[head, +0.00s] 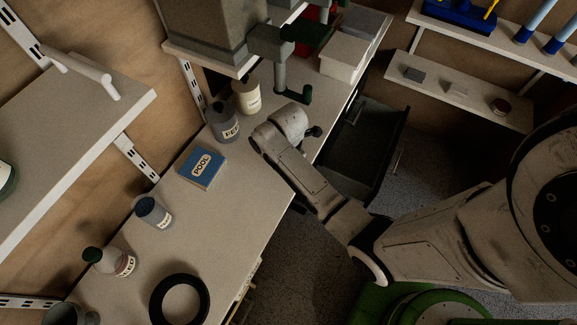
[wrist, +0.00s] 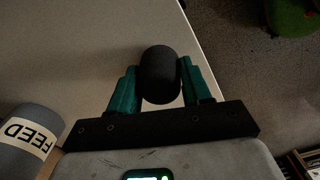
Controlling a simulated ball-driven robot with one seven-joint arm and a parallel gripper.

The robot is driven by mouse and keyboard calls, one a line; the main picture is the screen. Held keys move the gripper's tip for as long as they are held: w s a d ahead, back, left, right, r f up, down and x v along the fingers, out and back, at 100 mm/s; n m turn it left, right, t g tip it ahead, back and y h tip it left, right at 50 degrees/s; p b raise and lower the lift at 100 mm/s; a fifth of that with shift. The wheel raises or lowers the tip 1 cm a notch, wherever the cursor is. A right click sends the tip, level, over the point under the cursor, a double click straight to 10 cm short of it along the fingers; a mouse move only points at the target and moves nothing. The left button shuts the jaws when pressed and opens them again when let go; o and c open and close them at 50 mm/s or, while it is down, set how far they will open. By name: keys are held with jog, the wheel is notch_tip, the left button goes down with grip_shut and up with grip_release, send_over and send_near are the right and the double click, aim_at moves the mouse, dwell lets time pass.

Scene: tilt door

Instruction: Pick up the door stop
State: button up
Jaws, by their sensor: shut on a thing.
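The door stop (wrist: 160,72) is a black, rounded cylinder. In the wrist view it sits between the two teal fingers of my gripper (wrist: 158,82), which are shut on its sides. In the head view my gripper is mostly hidden behind my own wrist, and the dark door stop (head: 316,131) shows just beyond it, by the right edge of the workbench (head: 235,205). I cannot tell whether the door stop touches the bench top or is held above it.
A grey FEED bottle (head: 224,122) and a cream bottle (head: 246,95) stand left of my gripper. A blue POOL box (head: 201,167) lies nearer. A dark open drawer (head: 352,160) juts out on the right. A green-handled vise (head: 280,60) stands behind.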

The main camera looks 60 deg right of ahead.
jog(key=shift+c, duration=0.6)
jog(key=shift+r, duration=0.15)
